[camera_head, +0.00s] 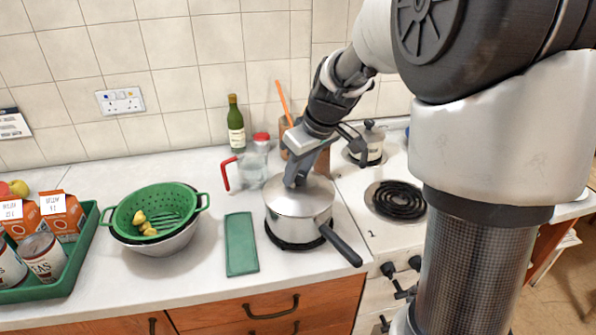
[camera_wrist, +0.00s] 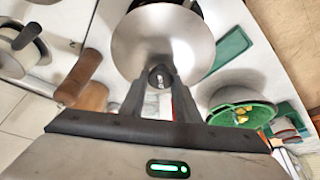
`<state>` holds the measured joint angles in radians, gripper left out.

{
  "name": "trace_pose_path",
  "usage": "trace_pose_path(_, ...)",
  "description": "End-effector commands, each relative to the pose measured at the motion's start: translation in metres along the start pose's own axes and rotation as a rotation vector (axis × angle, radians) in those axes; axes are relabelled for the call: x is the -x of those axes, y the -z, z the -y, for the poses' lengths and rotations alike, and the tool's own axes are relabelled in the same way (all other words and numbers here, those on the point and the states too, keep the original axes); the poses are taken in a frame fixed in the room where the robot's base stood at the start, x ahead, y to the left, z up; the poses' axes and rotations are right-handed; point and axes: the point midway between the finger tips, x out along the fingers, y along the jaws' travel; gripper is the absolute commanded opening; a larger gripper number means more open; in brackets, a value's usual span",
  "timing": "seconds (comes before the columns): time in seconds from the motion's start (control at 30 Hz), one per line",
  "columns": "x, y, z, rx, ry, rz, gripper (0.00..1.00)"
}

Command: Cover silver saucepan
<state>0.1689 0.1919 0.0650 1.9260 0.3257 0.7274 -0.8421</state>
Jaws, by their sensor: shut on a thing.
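The silver saucepan (camera_head: 298,230) stands on a dark round base on the counter, its black handle (camera_head: 341,246) pointing toward the front right. A silver lid (camera_head: 312,198) is at the pan's top, roughly level and lined up with the rim; I cannot tell whether it rests fully on it. My gripper (camera_head: 294,183) reaches down from above and is shut on the lid's knob, which its fingers largely hide. In the wrist view, the lid (camera_wrist: 150,38) lies beyond the fingers, and its dark knob (camera_wrist: 160,77) sits between the fingertips of my gripper (camera_wrist: 160,84).
A glass jug (camera_head: 250,170) and a green bottle (camera_head: 236,126) stand behind. A stove coil (camera_head: 399,199) and a lidded pot (camera_head: 371,145) are to the right.

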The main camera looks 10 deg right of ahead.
Motion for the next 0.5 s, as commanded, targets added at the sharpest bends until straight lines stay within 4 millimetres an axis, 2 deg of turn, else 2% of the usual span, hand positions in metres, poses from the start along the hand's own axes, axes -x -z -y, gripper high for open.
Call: trace_pose_path(0.5,-0.0037,-0.0013,-0.0002,0.000,-0.001,-0.001,0.02)
